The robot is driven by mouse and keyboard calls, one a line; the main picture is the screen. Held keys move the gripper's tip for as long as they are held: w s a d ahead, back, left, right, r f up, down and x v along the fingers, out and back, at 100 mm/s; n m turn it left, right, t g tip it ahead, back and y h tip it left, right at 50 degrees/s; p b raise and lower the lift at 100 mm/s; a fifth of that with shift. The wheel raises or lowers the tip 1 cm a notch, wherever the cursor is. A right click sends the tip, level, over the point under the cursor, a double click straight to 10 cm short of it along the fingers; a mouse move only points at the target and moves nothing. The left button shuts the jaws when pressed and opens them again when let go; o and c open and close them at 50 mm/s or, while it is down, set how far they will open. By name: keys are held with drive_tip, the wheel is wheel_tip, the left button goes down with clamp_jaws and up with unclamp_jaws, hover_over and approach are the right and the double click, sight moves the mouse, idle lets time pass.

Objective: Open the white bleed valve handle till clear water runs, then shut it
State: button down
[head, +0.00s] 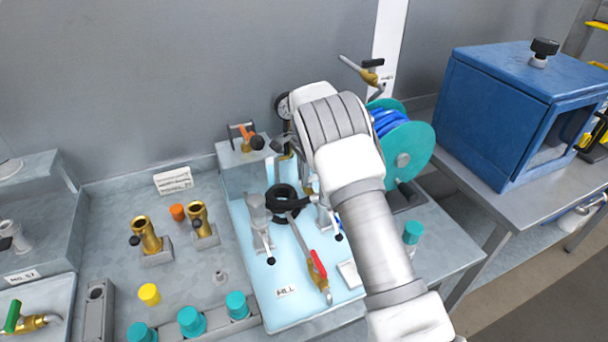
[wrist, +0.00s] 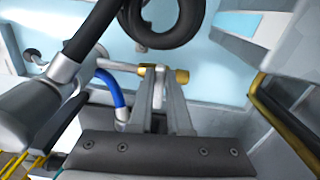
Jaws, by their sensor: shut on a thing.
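In the wrist view, my gripper (wrist: 160,88) is shut on a small pale handle (wrist: 158,77), which fits the white bleed valve handle. The handle is mostly hidden between the fingers. It sits at a brass valve body (wrist: 178,76) joined to a pale pipe (wrist: 118,66). In the head view my arm and wrist cover the gripper and this valve. I see no running water in either view, and the outlet cannot be made out.
A blue hose (wrist: 112,92) runs close to my gripper. A teal hose reel (head: 408,150) and blue cabinet (head: 500,110) stand right.

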drive_tip(key=shift+w+r+m, duration=0.1)
drive_tip(key=shift+m, duration=0.5)
drive_tip(key=c, duration=0.9)
unclamp_jaws()
drive_tip(key=shift+o, duration=0.2)
wheel_tip(320, 180, up, 17)
drive_tip(key=p, duration=0.1)
drive_tip(key=shift+r, duration=0.15)
drive_tip(key=shift+r, duration=0.1)
